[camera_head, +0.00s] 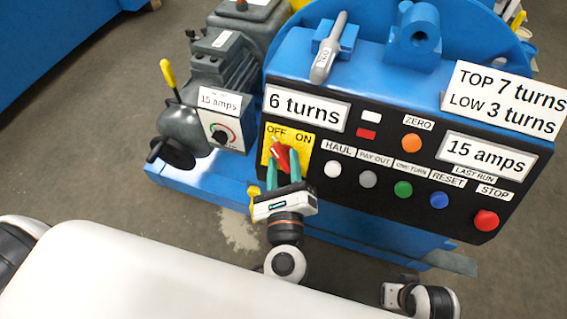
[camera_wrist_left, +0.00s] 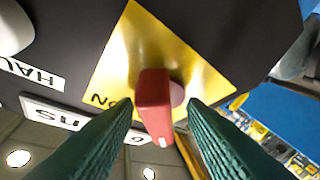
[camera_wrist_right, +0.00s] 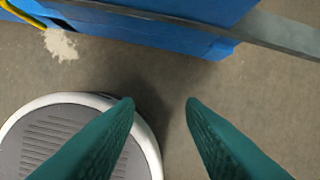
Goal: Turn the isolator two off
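The isolator is a red handle (camera_head: 280,155) on a yellow plate (camera_head: 303,141) marked OFF at left and ON at right, on the black panel. In the head view the handle's upper end leans left, toward OFF. My left gripper (camera_head: 283,166) is at the handle. In the left wrist view its green fingers (camera_wrist_left: 158,105) stand on either side of the red handle (camera_wrist_left: 154,100), with visible gaps, so it is open. The OFF word is hidden there. My right gripper (camera_wrist_right: 160,105) is open and empty above the floor, away from the panel.
Push buttons line the panel right of the isolator: white (camera_head: 333,169), grey, green (camera_head: 403,189), blue and red stop (camera_head: 486,220). A motor (camera_head: 220,70) with a dial (camera_head: 221,134) and yellow-handled lever (camera_head: 168,75) stands left.

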